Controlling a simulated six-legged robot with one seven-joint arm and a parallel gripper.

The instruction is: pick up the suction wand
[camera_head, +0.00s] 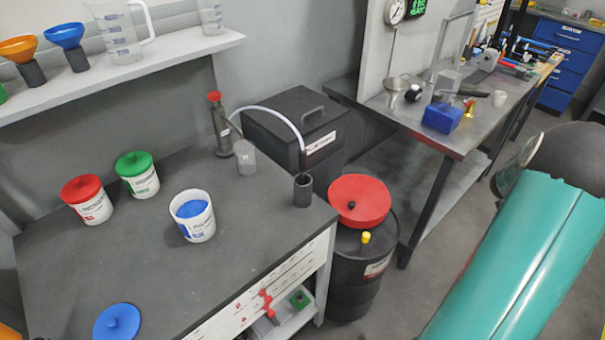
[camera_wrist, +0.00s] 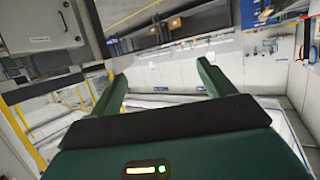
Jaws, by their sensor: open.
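A pale, curved hose (camera_head: 275,112) arches over the grey bench on my left in the head view. One end is by a dark upright cylinder with a red top (camera_head: 221,128) and a clear jar (camera_head: 245,157). The other end comes down above a dark cylindrical holder (camera_head: 303,190) near the bench's right corner. The suction wand seems to be at this hose end, but I cannot tell its outline clearly. My gripper (camera_wrist: 162,70) shows in the wrist view, with its green fingers spread wide and nothing between them. The wrist view shows no wand.
Red (camera_head: 88,199), green (camera_head: 137,174) and blue (camera_head: 191,215) tubs stand on the bench, and a blue lid (camera_head: 117,322) lies at its front. A black box (camera_head: 295,135) stands behind the bench. A red-lidded drum (camera_head: 358,201) stands beside it. A cluttered workbench (camera_head: 462,135) is farther right.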

